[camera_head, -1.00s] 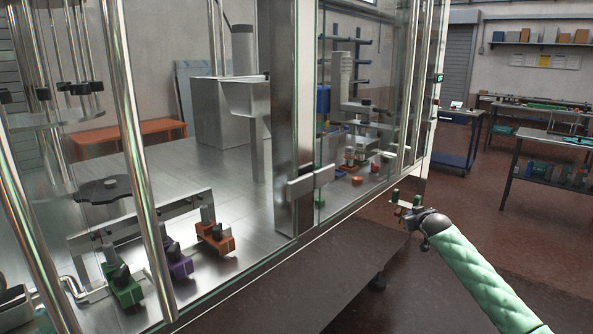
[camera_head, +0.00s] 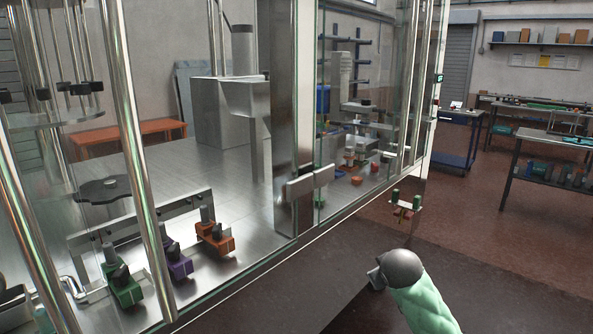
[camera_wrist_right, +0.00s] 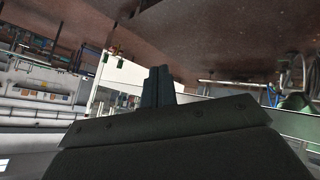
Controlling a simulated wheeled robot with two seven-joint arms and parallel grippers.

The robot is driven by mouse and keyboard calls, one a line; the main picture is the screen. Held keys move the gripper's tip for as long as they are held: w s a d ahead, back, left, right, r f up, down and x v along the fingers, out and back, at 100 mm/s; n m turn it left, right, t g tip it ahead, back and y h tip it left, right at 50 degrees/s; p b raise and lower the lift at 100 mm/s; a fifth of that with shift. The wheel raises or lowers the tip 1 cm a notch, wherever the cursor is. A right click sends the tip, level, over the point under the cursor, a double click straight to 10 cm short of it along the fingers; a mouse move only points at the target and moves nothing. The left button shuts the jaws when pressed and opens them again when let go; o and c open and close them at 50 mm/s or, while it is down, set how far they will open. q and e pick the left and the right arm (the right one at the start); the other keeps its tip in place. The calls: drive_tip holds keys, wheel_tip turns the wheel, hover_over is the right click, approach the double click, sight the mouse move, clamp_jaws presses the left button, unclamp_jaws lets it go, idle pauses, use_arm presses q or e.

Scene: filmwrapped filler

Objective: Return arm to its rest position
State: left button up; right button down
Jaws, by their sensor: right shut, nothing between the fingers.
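My right arm shows at the lower right of the head view, with a pale green padded sleeve and a dark grey rounded wrist. The right gripper (camera_head: 375,279) is at its left end, small and mostly hidden by the wrist. It is in the open space in front of the glass-fronted machine (camera_head: 345,215), apart from it. In the right wrist view the two dark fingers (camera_wrist_right: 158,85) are together, with nothing between them. My left arm and gripper are not in view.
Door handles (camera_head: 310,182) stick out from the machine's front. A small bracket with green and red parts (camera_head: 405,205) juts out at its right corner. Inside are green (camera_head: 125,290), purple (camera_head: 178,263) and orange (camera_head: 215,240) holders. Workbenches (camera_head: 550,145) stand far right; the brown floor between is clear.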

drive_tip(key=s+a+f+m+g+y, duration=0.1)
drive_tip(key=s+a+f+g, duration=0.1)
drive_tip(key=s+f, duration=0.7)
drive_tip(key=s+a+f+g, duration=0.3)
drive_tip(key=s+f, duration=0.6)
drive_tip(key=s, duration=1.3)
drive_tip(key=s+a+f+m+g+y, duration=0.1)
drive_tip(key=s+a+f+g, duration=0.2)
drive_tip(key=s+f, duration=0.7)
drive_tip(key=s, duration=0.6)
drive_tip(key=shift+m+y, duration=0.3)
